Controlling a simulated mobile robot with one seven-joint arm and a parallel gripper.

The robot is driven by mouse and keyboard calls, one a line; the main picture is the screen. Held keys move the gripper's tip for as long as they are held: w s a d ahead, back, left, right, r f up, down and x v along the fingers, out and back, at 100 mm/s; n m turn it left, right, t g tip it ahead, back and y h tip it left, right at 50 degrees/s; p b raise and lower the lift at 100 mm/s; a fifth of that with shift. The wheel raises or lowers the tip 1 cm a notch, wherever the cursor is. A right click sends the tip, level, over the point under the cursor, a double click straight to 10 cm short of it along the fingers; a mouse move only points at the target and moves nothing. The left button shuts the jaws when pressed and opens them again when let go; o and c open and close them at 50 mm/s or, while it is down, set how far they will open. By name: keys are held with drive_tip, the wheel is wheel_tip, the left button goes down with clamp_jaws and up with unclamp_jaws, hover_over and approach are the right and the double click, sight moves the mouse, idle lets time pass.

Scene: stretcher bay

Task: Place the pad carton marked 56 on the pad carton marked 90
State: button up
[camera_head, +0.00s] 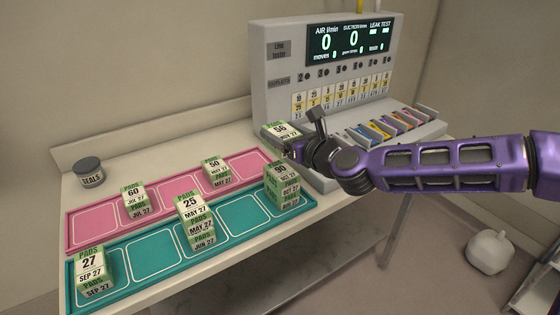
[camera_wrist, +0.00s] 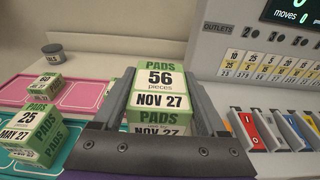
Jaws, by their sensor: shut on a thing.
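The pad carton marked 90 (camera_head: 281,171) tops a stack at the right end of the teal tray, nearer the front than the 56 carton. The 90 carton is not seen in the wrist view.
The pink tray (camera_head: 78,240) holds cartons marked 60 (camera_head: 134,192) and 50 (camera_head: 215,164). The teal tray (camera_head: 118,299) holds cartons marked 25 (camera_head: 191,205) and 27 (camera_head: 90,262). A line tester (camera_head: 280,76) stands behind right. A seals jar (camera_head: 89,172) stands at left.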

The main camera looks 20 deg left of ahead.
drive_tip(key=shift+f+b, duration=0.45)
drive_tip(key=shift+f, duration=2.75)
drive_tip(key=shift+f, duration=0.1)
drive_tip(key=o, duration=1.5)
drive_tip(key=shift+f, duration=0.1)
drive_tip(key=shift+r, duration=0.2)
drive_tip(key=shift+s+d, duration=0.1)
drive_tip(key=shift+d, duration=0.1)
drive_tip(key=p+v, duration=0.1)
drive_tip(key=v, duration=1)
drive_tip(key=shift+s+d, duration=0.2)
drive_tip(key=shift+s, duration=0.1)
